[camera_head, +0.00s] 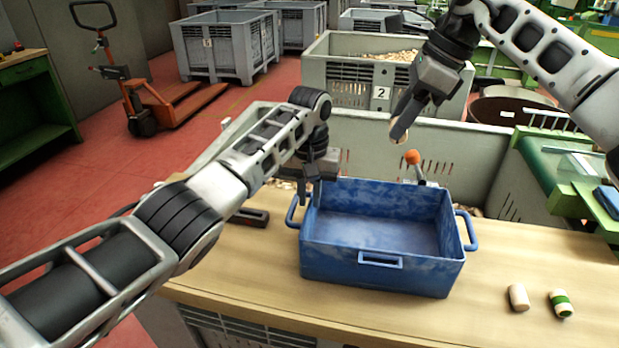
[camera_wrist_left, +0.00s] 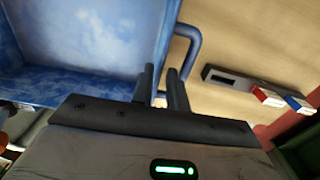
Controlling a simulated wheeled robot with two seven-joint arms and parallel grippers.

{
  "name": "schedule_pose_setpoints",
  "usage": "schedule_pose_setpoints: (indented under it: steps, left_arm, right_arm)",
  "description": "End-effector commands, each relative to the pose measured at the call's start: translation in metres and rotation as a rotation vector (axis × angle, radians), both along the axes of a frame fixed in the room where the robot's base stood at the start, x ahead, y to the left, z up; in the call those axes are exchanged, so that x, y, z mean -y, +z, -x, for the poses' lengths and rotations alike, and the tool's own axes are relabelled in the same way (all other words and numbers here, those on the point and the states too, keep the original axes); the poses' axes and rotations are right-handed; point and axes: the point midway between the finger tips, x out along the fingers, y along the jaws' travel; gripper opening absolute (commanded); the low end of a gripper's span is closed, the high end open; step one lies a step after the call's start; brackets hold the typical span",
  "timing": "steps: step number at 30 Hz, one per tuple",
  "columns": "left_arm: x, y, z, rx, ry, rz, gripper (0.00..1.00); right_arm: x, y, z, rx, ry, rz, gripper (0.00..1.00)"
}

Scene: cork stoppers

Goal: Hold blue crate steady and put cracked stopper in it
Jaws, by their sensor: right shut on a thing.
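The blue crate (camera_head: 380,276) stands upright on the wooden table, empty where I can see inside. My left gripper (camera_head: 311,200) points down at its back left corner, one finger on either side of the left wall, close to the left handle (camera_head: 292,212). In the left wrist view a gap shows between the fingers of that gripper (camera_wrist_left: 163,82), beside the crate's handle (camera_wrist_left: 190,42). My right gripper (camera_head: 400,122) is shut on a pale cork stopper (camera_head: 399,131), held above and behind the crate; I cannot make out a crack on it.
An orange knob (camera_head: 412,157) rises behind the crate. Large grey bins (camera_head: 460,150) stand behind the table.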

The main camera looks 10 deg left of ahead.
Motion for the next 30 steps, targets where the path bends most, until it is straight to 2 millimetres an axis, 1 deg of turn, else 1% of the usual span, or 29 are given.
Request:
schedule_pose_setpoints:
  steps: [1, 6, 9, 12, 16, 24, 26, 30]
  left_arm:
    - [0.000, -0.011, 0.001, -0.004, 0.001, -0.001, 0.15]
    - [0.000, -0.041, 0.001, -0.003, -0.001, 0.000, 0.15]
    - [0.001, -0.055, 0.000, -0.001, -0.002, 0.001, 0.15]
    - [0.001, -0.064, 0.000, 0.000, -0.001, 0.001, 0.15]
    - [0.000, -0.070, 0.000, 0.001, -0.001, 0.001, 0.15]
    - [0.000, -0.071, 0.000, 0.002, -0.001, 0.001, 0.15]
    - [0.000, -0.070, 0.000, 0.002, -0.001, 0.001, 0.00]
    - [0.000, -0.070, 0.000, 0.002, -0.001, 0.001, 0.00]
  right_arm:
    - [0.000, 0.000, 0.000, 0.000, 0.000, 0.000, 0.21]
    - [0.000, 0.000, 0.000, 0.000, 0.000, 0.000, 0.21]
    - [0.000, 0.000, 0.000, 0.000, 0.000, 0.000, 0.21]
    - [0.000, 0.000, 0.000, 0.000, 0.000, 0.000, 0.21]
    - [0.000, 0.000, 0.000, 0.000, 0.000, 0.000, 0.21]
    - [0.000, 0.000, 0.000, 0.000, 0.000, 0.000, 0.21]
    - [0.000, 0.000, 0.000, 0.000, 0.000, 0.000, 0.21]
    - [0.000, 0.000, 0.000, 0.000, 0.000, 0.000, 0.21]
